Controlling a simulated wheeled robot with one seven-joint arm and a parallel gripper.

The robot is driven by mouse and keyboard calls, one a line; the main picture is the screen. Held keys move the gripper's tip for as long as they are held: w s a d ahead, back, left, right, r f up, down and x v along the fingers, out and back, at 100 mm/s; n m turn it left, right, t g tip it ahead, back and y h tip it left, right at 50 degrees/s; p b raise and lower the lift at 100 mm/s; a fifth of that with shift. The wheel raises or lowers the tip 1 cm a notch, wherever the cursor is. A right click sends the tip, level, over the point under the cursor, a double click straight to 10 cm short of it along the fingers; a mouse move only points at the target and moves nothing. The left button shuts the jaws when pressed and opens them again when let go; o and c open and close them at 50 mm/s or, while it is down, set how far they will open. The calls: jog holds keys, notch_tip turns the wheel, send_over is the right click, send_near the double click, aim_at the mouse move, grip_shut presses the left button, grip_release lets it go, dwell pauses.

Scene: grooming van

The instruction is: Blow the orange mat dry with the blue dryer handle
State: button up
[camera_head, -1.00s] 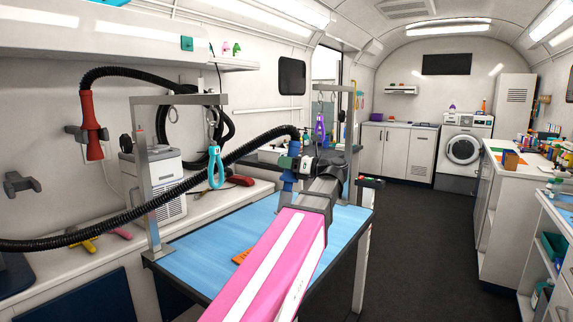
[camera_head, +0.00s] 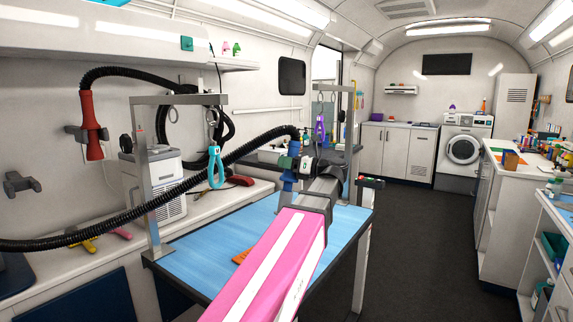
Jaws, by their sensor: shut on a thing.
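The blue dryer handle (camera_head: 289,178) hangs nozzle down from the black ribbed hose (camera_head: 225,160), above the blue table (camera_head: 200,265). My gripper (camera_head: 294,164) is shut on the dryer handle at the end of my pink and white arm. The fingers are small and partly hidden by my wrist. The orange mat (camera_head: 241,257) lies on the blue table. The handle is above and to the right of this visible corner, apart from the table. I cannot see any air or wetness.
A red dryer handle (camera_head: 91,125) hangs on the left wall. The floor at right is clear.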

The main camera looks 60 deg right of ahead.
jog(key=shift+w, duration=0.2)
jog(key=shift+w+d, duration=0.2)
jog(key=shift+w, duration=2.35)
notch_tip(320, 180, up, 5)
jog(key=shift+r, duration=0.1)
dwell(0.5)
dwell(1.1)
